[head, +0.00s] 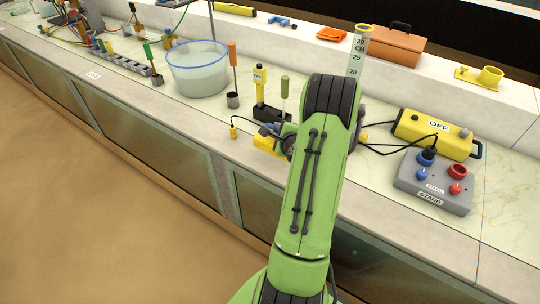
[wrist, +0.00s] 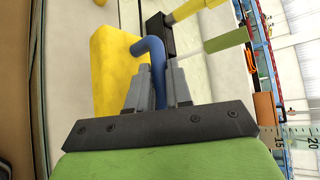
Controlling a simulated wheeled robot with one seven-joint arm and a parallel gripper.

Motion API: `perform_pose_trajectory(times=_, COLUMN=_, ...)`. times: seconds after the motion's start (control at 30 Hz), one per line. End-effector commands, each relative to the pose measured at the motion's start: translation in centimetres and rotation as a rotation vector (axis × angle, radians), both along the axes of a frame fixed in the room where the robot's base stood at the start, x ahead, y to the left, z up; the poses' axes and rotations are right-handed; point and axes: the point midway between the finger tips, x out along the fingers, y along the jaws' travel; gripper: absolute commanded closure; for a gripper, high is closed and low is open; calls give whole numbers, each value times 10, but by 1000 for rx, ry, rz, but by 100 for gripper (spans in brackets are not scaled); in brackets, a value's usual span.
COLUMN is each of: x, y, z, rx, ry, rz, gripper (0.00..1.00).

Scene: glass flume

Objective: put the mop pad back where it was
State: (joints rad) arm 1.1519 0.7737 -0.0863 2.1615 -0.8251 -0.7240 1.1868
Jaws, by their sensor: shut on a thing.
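The mop pad is a thick yellow block with a bent blue handle. In the wrist view the yellow block (wrist: 112,70) is just left of my fingers, and the blue handle (wrist: 150,48) runs down between them. My gripper (wrist: 158,88) is shut on that handle. In the head view the yellow pad (head: 266,141) shows just left of my green arm, near the bench's front edge. My arm hides most of my gripper there. I cannot tell whether the pad touches the bench top.
A yellow meter on a black base (head: 260,85) and a green-handled tool (head: 284,86) stand close behind the pad. A small yellow corded piece (head: 233,132) lies to its left. Right of my arm are a yellow OFF box (head: 432,135) and a grey STAND block (head: 434,182).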

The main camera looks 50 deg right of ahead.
Motion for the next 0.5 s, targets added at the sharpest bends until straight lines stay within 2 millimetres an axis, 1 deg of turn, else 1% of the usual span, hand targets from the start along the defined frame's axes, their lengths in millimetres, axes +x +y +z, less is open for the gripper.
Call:
perform_pose_trajectory(times=0.03, x=0, y=0, z=-17, rx=3, ry=1, rz=-1, gripper=100)
perform_pose_trajectory(times=0.17, x=0, y=0, z=-32, rx=-1, ry=-1, rz=0, gripper=100)
perform_pose_trajectory(times=0.33, x=0, y=0, z=-62, rx=0, ry=-1, rz=1, gripper=100)
perform_pose_trajectory(times=0.4, x=1, y=0, z=-65, rx=-2, ry=-2, rz=1, gripper=100)
perform_pose_trajectory(times=0.5, x=1, y=0, z=-63, rx=-3, ry=-1, rz=2, gripper=100)
